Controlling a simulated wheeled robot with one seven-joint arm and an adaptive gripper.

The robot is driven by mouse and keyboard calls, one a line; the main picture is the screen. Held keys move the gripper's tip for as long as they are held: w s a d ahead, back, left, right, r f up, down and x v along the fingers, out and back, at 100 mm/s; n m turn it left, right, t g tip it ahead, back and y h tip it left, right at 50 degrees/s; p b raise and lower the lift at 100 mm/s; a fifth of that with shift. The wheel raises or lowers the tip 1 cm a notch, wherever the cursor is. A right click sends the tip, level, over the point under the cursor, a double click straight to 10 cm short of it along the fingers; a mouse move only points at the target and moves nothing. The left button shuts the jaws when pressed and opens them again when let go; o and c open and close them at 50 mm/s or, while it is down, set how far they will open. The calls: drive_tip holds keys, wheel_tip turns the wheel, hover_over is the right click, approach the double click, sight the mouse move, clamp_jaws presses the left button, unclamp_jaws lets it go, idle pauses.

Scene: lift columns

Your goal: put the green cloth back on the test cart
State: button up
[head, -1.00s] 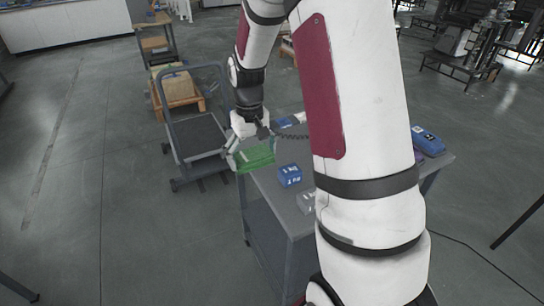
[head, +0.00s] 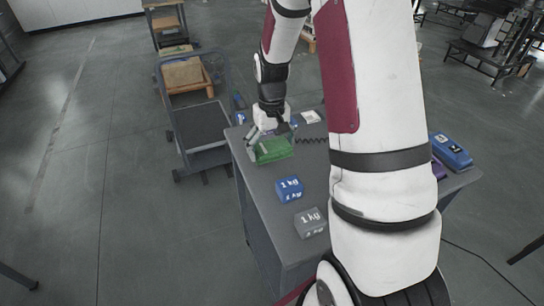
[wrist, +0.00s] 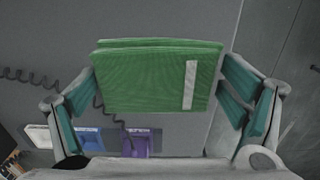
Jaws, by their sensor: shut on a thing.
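The green cloth (head: 273,150) is a folded green bundle, and in the wrist view (wrist: 150,78) it shows a pale strip near its right side. My gripper (head: 268,140) is shut on it, with one finger at each side of the cloth in the wrist view. The cloth is over the far left part of the grey test cart top (head: 262,182). I cannot tell whether its underside touches the top.
A blue 1 kg block (head: 289,189) and a grey 1 kg block (head: 311,222) stand on the near part of the cart top. A blue device (head: 452,150) lies at its right. A coiled black cord (head: 312,140) is beside the cloth. A platform trolley (head: 200,125) stands to the left.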

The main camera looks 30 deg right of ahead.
sight(272, 164)
drive_tip(key=shift+f, duration=1.9)
drive_tip(key=shift+f, duration=0.1)
drive_tip(key=o, duration=0.9)
drive_tip(key=shift+o, duration=0.2)
